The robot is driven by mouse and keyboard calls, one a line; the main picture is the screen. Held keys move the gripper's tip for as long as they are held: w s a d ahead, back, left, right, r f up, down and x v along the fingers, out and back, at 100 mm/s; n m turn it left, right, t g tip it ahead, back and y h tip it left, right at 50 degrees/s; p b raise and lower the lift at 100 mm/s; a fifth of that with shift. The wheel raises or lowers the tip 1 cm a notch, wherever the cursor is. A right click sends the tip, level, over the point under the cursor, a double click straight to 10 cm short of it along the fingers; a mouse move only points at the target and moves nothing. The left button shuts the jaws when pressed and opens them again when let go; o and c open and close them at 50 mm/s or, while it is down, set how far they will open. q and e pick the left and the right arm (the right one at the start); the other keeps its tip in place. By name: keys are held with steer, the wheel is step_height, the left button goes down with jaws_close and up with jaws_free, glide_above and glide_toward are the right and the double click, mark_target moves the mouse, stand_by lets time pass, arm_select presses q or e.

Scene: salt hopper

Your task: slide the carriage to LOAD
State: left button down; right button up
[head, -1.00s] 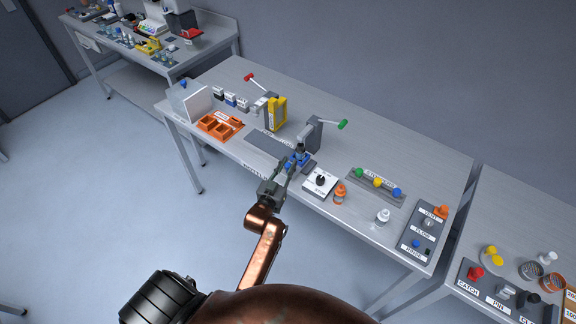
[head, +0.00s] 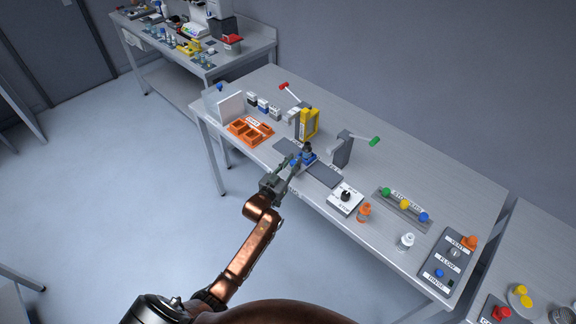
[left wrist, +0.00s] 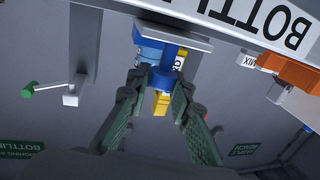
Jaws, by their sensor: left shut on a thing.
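The blue carriage (head: 308,158) sits about midway along a flat dark grey track (head: 323,175) on the bench, with bare track on both sides. A small dark piece stands on it. My left gripper (head: 291,165) reaches in from the front edge, shut on the carriage's blue knob. In the left wrist view the blue knob (left wrist: 162,77) is between the two fingers, with the carriage (left wrist: 150,47) behind it. I cannot read a LOAD mark on the track. My right gripper is not in view.
Behind the track stand a yellow-fronted post (head: 308,124) with a red lever and a grey post (head: 342,150) with a green lever. An orange tray (head: 250,131) lies to the left.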

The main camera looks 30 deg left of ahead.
arm_select(q)
steer(key=shift+d+r, duration=0.1)
steer(key=c, duration=1.7)
jaws_free()
steer(key=shift+s, duration=0.1)
steer(key=shift+s, duration=0.3)
steer(key=s, duration=0.3)
steer(key=s+a, duration=0.1)
steer(key=s, duration=0.7)
steer(key=shift+s+a, duration=0.1)
steer(key=shift+a, duration=0.05)
